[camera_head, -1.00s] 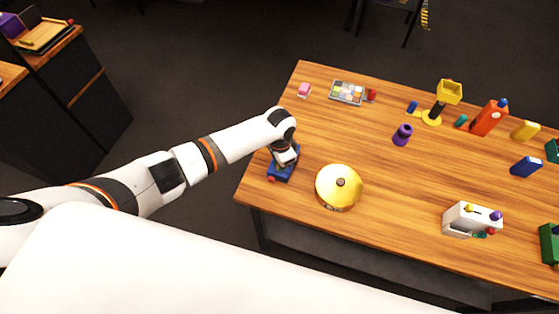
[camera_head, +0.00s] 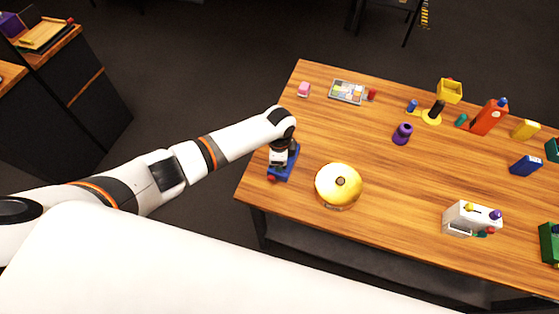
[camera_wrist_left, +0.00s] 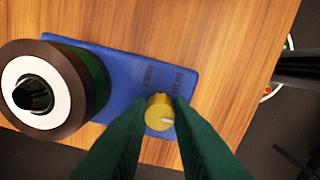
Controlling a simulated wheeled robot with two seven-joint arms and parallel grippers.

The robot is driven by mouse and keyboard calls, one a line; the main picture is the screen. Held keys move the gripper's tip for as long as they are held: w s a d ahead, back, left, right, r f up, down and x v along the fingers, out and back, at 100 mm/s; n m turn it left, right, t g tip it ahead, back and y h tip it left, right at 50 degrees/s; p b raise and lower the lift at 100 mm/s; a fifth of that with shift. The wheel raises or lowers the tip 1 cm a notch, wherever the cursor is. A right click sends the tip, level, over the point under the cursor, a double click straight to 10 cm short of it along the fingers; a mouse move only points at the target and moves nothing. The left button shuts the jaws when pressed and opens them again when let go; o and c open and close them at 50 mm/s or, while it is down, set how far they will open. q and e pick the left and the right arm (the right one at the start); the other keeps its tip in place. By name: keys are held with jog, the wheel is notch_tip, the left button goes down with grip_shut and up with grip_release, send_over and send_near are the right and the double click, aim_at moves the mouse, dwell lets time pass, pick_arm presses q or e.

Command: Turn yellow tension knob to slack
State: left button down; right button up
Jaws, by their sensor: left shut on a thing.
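The blue panel (camera_head: 290,168) lies at the left edge of the wooden table, partly hidden under my left gripper (camera_head: 279,165) in the head view. In the left wrist view, the yellow tension knob (camera_wrist_left: 159,113) sits on the blue panel (camera_wrist_left: 125,75), between the fingertips of my left gripper (camera_wrist_left: 160,106). The gripper is shut on the knob. A white pointer mark on the knob faces right. My right gripper is not in view.
A large round part with a white ring and black centre (camera_wrist_left: 33,95) stands left of the knob. A yellow dome (camera_head: 338,187) is right of the panel on the wooden table (camera_head: 375,165). A white box (camera_head: 460,217) and several coloured objects stand farther right.

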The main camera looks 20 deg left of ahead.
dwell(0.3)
pick_arm(q)
jog(key=c, duration=1.3)
grip_release()
notch_tip(320, 180, up, 12)
jog(key=b, duration=0.1)
